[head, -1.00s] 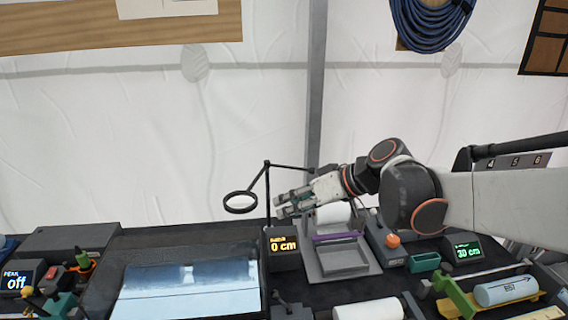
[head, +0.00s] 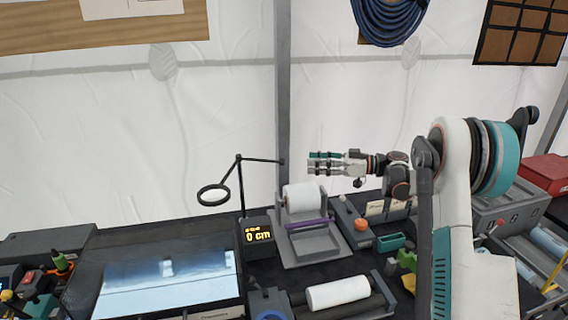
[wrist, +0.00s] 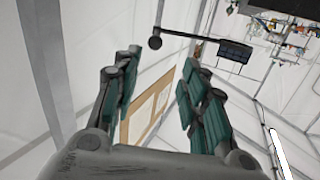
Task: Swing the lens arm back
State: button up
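The lens arm is a thin black bar (head: 262,160) on top of a black post (head: 241,187) in the head view. The round lens (head: 214,194) hangs at its left end, over the bench by the light panel. Its other end points right and ends in a small knob. My gripper (head: 312,162) points left, at about the height of that knob and a little right of it, apparently apart from it. In the wrist view my gripper (wrist: 158,92) has its fingers spread with nothing between them. A dark bar with a round end (wrist: 155,42) shows beyond them; I cannot tell if it is the lens arm.
A display reading 0 cm (head: 257,236) stands at the post's foot. Right of it are a white roll in a holder (head: 304,197), an orange knob (head: 361,225) and a green tray (head: 390,242). A bright light panel (head: 165,285) lies front left. Air above the bench is open.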

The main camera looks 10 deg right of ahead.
aim_at(283, 162)
jog(key=shift+n+y, duration=0.3)
jog(key=shift+n, duration=0.1)
jog(key=x, duration=0.3)
jog(key=b+x, duration=0.1)
jog(key=x, duration=0.3)
jog(key=w+f+b+x, duration=0.1)
jog(key=x, duration=0.3)
jog(key=shift+w, duration=0.15)
grip_shut()
